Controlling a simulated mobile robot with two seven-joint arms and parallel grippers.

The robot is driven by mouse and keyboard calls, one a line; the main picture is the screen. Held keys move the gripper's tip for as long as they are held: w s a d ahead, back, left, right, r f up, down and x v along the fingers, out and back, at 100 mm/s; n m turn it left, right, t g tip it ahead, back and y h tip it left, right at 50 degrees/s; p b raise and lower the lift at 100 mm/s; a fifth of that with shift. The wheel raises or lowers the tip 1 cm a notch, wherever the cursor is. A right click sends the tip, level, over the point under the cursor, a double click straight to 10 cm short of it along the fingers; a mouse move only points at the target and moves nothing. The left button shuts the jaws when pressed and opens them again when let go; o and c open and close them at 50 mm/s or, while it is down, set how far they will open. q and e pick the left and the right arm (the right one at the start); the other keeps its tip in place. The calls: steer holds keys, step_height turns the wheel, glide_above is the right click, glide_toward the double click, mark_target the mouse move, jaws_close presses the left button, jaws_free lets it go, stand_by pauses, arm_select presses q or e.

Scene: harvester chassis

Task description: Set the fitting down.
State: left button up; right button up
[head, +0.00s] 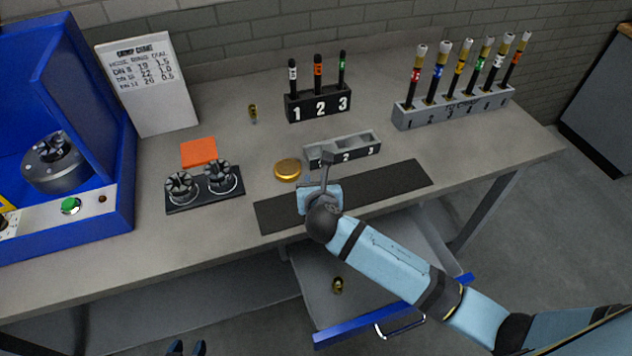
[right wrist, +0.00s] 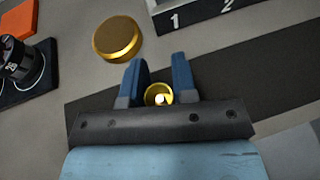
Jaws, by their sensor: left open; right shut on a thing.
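A brass fitting (right wrist: 158,95) sits between the blue fingers of my right gripper (right wrist: 160,72). The gripper is shut on it, and I look onto its round open end. In the head view my right arm hides the fitting. The gripper is over the black mat (head: 400,179), to the right of a gold round tin (head: 287,170). I cannot tell whether the fitting touches the mat. My left gripper (head: 186,348) is open at the bottom edge of the head view, away from the bench. Another brass fitting (head: 253,114) stands at the back, and one (head: 338,285) lies in the open drawer.
A grey tray (head: 343,150) with numbered compartments stands just behind the mat. A black numbered rack (head: 319,104) and a grey rack (head: 455,110) hold upright pieces. A die plate (head: 205,190), orange pad (head: 199,151) and blue machine (head: 115,205) are at left. The drawer (head: 390,312) sticks out below.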

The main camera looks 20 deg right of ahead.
steer(key=o, duration=0.9)
steer(key=shift+f, duration=0.1)
steer(key=shift+o, duration=0.2)
steer(key=shift+r, duration=0.2)
steer(key=v, duration=1.2)
steer(key=s+d+f+m+y, duration=0.1)
steer(key=s+f+m, duration=0.4)
steer(key=m, duration=0.5)
steer(key=s+d+f+m+g+y, duration=0.1)
steer(key=s+f+m, duration=0.4)
steer(key=m, duration=0.5)
steer(key=s+d+f+m+g+y, duration=0.1)
steer(key=s+d+f+m+y, duration=0.2)
steer(key=f+m, duration=0.3)
steer(key=s+m+y, duration=0.1)
steer(key=m, duration=0.3)
steer(key=shift+s+d+f+m, duration=0.15)
steer(key=shift+s+f+m, duration=0.1)
steer(key=shift+s+m, duration=0.15)
